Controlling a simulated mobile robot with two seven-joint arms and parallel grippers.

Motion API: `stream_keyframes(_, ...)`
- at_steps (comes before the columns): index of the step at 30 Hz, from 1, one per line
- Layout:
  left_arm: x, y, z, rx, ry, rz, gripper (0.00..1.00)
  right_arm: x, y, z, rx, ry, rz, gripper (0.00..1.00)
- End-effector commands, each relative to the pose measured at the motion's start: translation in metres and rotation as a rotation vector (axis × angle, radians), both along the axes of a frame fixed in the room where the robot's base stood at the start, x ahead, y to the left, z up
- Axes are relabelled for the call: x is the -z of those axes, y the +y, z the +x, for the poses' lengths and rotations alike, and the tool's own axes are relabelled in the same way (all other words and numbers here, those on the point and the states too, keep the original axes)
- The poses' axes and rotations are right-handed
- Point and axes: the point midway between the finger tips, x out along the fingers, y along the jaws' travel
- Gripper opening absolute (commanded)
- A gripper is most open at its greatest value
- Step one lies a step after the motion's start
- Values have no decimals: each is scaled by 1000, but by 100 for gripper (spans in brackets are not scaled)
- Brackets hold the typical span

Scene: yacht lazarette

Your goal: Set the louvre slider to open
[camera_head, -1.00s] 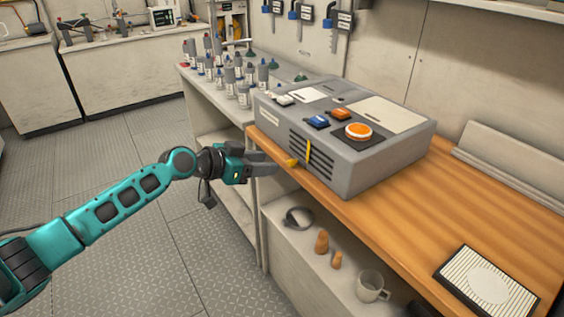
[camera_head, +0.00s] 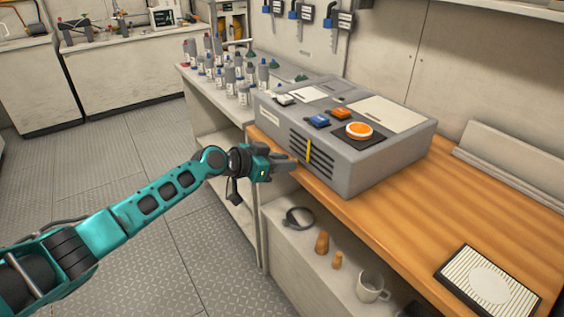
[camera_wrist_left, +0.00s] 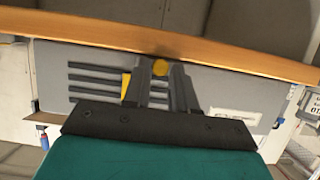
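The grey box on the counter has a louvre of dark slots in its front, with a yellow upright strip (camera_head: 308,150) across it; the strip also shows in the left wrist view (camera_wrist_left: 126,86). My right gripper is not in view.
The grey box (camera_head: 358,180) carries a blue switch (camera_head: 318,121), an orange switch (camera_head: 341,114) and a round orange button (camera_head: 358,130) on top. The wooden counter edge (camera_head: 370,232) runs just below my gripper. A mug (camera_head: 371,286) stands on the shelf underneath. Several bottles stand behind left.

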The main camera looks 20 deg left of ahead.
Motion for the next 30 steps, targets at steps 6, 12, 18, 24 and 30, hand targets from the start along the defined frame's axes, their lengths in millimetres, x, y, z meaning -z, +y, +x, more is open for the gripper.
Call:
stream_keyframes(6,0,0,0,0,0,0,4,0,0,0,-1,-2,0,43)
stream_keyframes(12,0,0,0,0,0,0,0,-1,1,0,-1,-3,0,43)
stream_keyframes(18,0,1,0,0,1,1,0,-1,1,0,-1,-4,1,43)
stream_keyframes(24,-2,-8,-7,1,5,2,0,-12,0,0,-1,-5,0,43)
stream_keyframes(30,-6,-39,-31,5,8,-1,0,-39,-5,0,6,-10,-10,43)
